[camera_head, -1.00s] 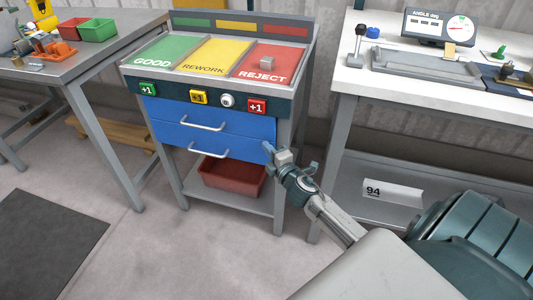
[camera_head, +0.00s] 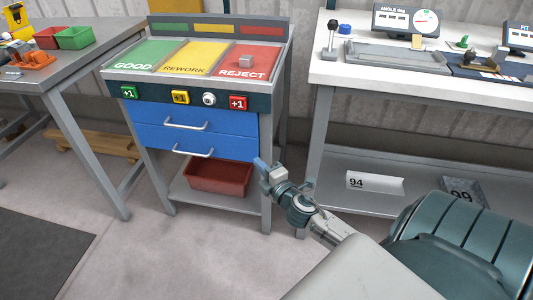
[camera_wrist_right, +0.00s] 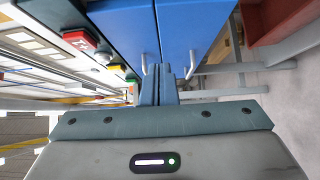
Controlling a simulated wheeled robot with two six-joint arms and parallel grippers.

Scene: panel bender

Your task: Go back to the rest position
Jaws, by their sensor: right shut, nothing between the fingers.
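My right gripper (camera_head: 260,165) is shut and empty in the head view. It hangs in front of the right side of the sorting cart, at the height of the lower blue drawer (camera_head: 190,142). In the right wrist view its blue fingers (camera_wrist_right: 166,86) are together, with the drawer fronts and handles behind them. No contact with the cart can be made out. My left gripper is not in view.
A white bench (camera_head: 350,76) stands right, a grey table (camera_head: 75,62) left. Floor between is clear.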

